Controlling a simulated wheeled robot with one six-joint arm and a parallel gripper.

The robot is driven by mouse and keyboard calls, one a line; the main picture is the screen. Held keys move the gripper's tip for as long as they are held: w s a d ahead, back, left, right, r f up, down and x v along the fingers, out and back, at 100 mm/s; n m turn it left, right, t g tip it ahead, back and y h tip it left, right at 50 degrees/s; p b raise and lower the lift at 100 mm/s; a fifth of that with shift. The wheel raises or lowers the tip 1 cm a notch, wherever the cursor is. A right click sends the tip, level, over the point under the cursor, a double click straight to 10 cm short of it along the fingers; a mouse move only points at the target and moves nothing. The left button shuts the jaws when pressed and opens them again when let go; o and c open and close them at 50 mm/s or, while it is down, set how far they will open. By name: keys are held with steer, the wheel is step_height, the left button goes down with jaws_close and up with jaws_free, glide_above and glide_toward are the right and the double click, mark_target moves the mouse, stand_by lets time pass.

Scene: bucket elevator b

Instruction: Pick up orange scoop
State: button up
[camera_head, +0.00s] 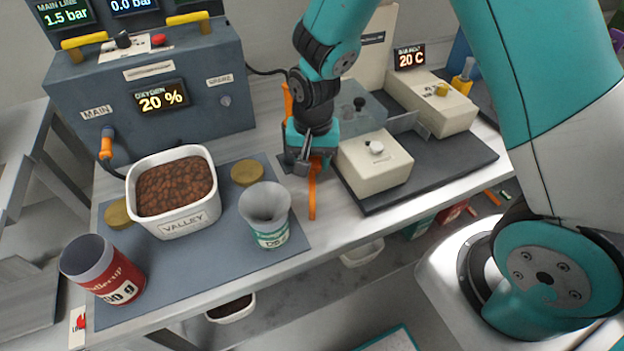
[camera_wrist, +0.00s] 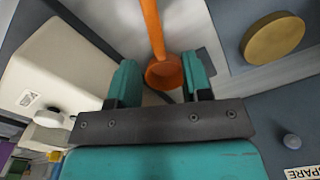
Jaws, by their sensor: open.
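The orange scoop (camera_head: 312,196) lies on the grey bench, between the blue-grey mat and the cream device on the dark plate. Its long handle points toward the bench's front edge. In the wrist view its round bowl (camera_wrist: 165,72) shows between the two teal fingers, with the handle running up and out of the picture. My gripper (camera_head: 309,170) points down over the scoop. In the wrist view my gripper (camera_wrist: 160,85) is open, with a finger on either side of the bowl. I cannot tell whether either finger touches it.
A white tub of brown pellets (camera_head: 178,222), a green-labelled cup (camera_head: 268,232) and a red cup (camera_head: 118,283) stand on the mat (camera_head: 200,275). A blue-grey gauge box (camera_head: 225,60) stands behind. A cream device (camera_head: 372,165) is close at right.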

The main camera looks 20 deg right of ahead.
mark_target(312, 173)
step_height(312, 173, down, 5)
steer(key=shift+w+r+p, duration=0.1)
steer(key=shift+r+p, duration=0.1)
steer(key=shift+p, duration=0.15)
steer(key=shift+c, duration=0.3)
jaws_close()
